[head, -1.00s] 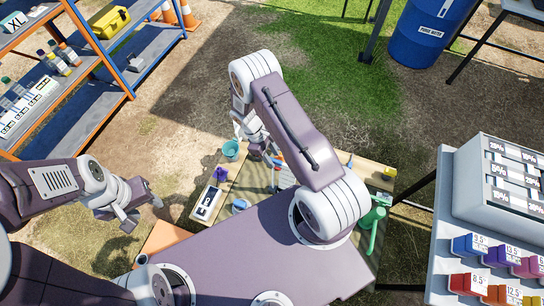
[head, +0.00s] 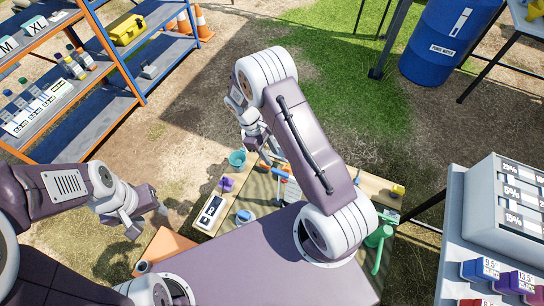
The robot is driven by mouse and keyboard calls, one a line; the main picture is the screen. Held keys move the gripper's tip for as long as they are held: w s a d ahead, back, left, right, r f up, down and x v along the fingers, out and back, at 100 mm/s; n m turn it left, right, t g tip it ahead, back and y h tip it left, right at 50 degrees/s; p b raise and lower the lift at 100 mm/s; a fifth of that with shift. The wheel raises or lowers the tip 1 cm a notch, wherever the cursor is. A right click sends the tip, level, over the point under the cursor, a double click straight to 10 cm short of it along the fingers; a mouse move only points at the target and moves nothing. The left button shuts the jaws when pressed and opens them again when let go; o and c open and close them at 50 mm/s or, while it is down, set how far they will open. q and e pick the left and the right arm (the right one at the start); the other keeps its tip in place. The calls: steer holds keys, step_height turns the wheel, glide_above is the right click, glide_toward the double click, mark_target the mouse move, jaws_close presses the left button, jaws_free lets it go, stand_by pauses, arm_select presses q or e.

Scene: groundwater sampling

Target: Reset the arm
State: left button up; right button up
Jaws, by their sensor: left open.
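My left gripper (head: 148,208) hangs at the left over bare ground, clear of the shelf and the work table. It is open, with nothing seen between its fingers. My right arm is bent up and over the work table (head: 376,185). My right gripper (head: 262,146) points down above the table's far left part, near a teal cup (head: 237,159). Its fingers are small and partly hidden by the arm, so I cannot tell whether they are open or whether they touch anything.
The work table holds a white device (head: 211,211), a purple item (head: 227,184) and a green item (head: 379,236). An orange and blue shelf (head: 117,100) stands at the left. A blue barrel (head: 447,45) stands at the back right. A side table (head: 452,225) with coloured boxes is at the right.

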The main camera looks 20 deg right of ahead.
stand_by(0.3)
step_height(320, 180, up, 12)
steer(key=m+t+y, duration=0.1)
steer(key=m+t, duration=0.1)
steer(key=t, duration=0.1)
steer(key=s+a+r+m+t+y, duration=0.1)
steer(key=s+a+m+y, duration=0.1)
steer(key=s+m, duration=0.4)
steer(key=s, duration=0.5)
steer(key=shift+a+r+t, duration=0.3)
steer(key=shift+a+r, duration=0.05)
steer(key=shift+r, duration=0.05)
